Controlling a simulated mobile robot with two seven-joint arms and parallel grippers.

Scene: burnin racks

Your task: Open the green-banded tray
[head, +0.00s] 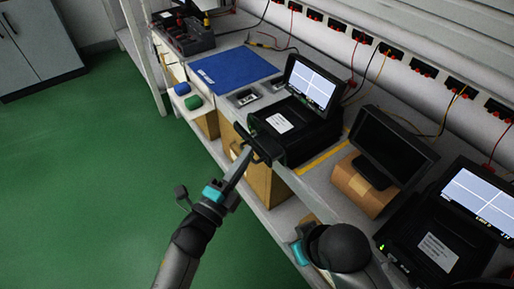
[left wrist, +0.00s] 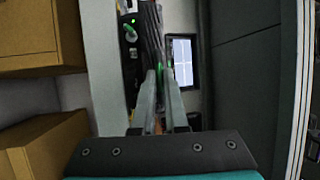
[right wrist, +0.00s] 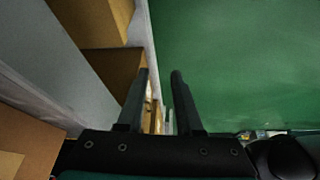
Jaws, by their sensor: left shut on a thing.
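A black bench unit (head: 312,138) with a white label and a lit screen (head: 311,84) stands at mid bench. A dark front piece with a handle (head: 262,147) sits at its near left side, over the bench edge; I take it for the tray front. I cannot make out a clear green band, only small green spots in the left wrist view. My left gripper (head: 246,151) is at this handle, its fingers (left wrist: 159,72) close together and shut on it. The contact is partly hidden by the fingers. My right gripper (right wrist: 160,73) is open and empty, pointing down beside the bench.
A dark monitor (head: 393,146) stands on a cardboard box (head: 358,187) to the right. Another black unit (head: 440,245) stands at the near right. A blue mat (head: 235,70) lies farther back. Boxes fill the shelf below. The green floor (head: 110,150) left of the bench is clear.

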